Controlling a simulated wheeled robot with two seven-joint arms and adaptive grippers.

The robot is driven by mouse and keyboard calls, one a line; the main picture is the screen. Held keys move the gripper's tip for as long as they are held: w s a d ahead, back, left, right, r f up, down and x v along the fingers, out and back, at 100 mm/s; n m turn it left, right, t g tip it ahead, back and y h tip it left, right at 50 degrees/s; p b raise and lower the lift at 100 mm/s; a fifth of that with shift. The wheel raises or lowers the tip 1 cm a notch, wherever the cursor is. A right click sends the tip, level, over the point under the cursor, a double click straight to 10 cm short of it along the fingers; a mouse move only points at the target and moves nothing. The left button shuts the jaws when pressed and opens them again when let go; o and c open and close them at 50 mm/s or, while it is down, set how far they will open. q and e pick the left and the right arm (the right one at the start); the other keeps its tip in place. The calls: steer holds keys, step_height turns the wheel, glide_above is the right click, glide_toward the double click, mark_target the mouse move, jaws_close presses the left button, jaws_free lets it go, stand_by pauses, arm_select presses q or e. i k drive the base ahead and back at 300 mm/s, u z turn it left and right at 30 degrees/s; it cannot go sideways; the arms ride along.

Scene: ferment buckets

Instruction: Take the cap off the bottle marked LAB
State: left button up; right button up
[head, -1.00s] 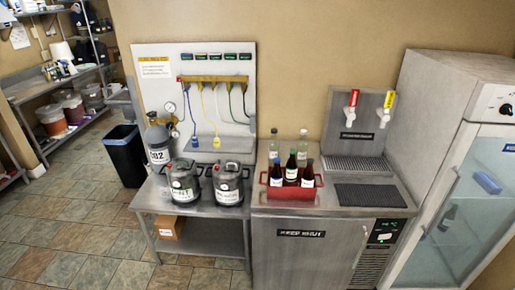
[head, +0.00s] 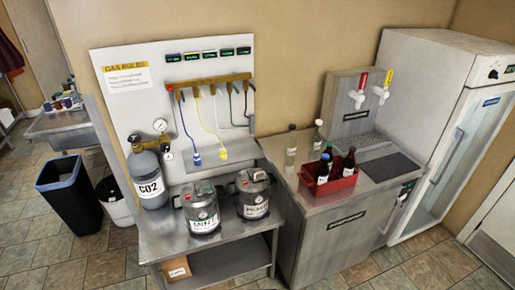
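A red crate (head: 343,184) stands on the steel counter and holds several dark bottles. One dark bottle (head: 323,168) with a white label is at its left front, and another dark bottle (head: 348,162) is at its right. Two clear bottles stand upright behind the crate: a left clear bottle (head: 291,146) and a right clear bottle (head: 317,136) with a pale top. The bottle labels are too small to read, so I cannot tell which is marked LAB. Neither of my grippers is in view.
Two metal kegs (head: 201,212) stand on a steel table (head: 160,245) left of the counter, with a CO2 cylinder (head: 149,182) behind them. Taps (head: 357,98) rise behind the counter. A glass-door fridge (head: 440,170) stands at right.

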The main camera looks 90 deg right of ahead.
mark_target(291, 139)
steer(key=i, duration=0.55)
steer(key=z, duration=2.6)
